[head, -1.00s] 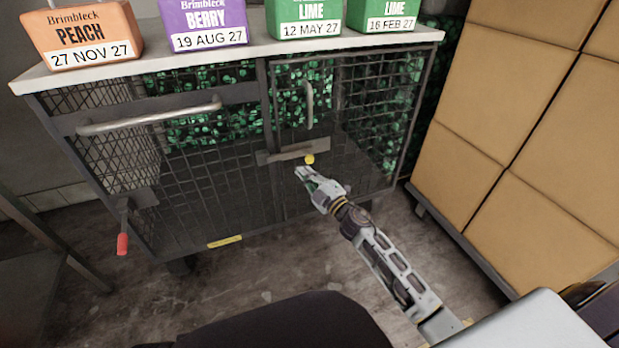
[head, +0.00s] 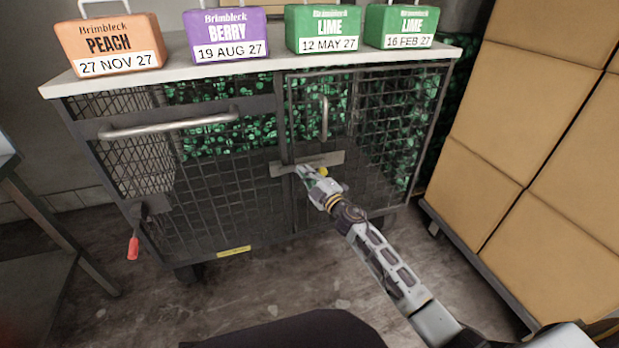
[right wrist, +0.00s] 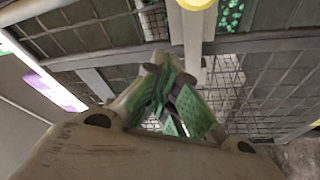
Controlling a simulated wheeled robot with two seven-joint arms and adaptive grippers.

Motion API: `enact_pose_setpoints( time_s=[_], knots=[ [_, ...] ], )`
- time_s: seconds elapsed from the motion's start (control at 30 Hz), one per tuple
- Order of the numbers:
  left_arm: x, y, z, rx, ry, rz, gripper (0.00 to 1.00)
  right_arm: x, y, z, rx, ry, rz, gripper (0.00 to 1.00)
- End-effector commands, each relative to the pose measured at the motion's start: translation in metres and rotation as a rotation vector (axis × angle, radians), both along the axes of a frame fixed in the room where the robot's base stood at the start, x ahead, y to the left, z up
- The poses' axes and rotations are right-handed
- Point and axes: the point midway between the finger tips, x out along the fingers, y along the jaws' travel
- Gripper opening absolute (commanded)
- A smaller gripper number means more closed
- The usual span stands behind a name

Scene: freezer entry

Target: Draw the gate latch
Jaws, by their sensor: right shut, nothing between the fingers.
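The gate latch is a flat metal bar (head: 333,158) across the seam between the two mesh door panels of the cage cart. It has a round yellow knob (head: 323,172) near its middle, partly behind my gripper. In the right wrist view the yellow knob (right wrist: 195,4) is at the top edge, beyond my fingertips. My right gripper (head: 304,171) is shut and empty, its tips over the bar, just left of the knob; I cannot tell whether they touch it. In the right wrist view its green-padded fingers (right wrist: 165,95) meet. My left gripper is not in view.
The mesh cart has a long handle (head: 170,125), a gate handle (head: 324,118) and a red-tipped lever (head: 133,247). Labelled peach (head: 110,45), berry (head: 227,35) and lime (head: 323,29) blocks stand on its top. Stacked cartons (head: 520,140) stand at right, a metal table at left.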

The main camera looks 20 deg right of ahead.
Motion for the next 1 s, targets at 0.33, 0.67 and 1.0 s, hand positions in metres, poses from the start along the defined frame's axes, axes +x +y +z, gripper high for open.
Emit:
enact_pose_setpoints(
  time_s=[0.33,0.67,1.0],
  knots=[
    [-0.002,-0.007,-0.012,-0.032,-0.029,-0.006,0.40,0.000,-0.030,-0.017,0.000,0.002,-0.002,0.00],
    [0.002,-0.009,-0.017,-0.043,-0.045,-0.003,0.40,0.000,-0.036,-0.019,0.000,0.002,-0.001,0.00],
    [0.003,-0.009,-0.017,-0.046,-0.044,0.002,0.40,0.000,-0.041,-0.019,0.000,0.002,-0.002,0.00]
  ],
)
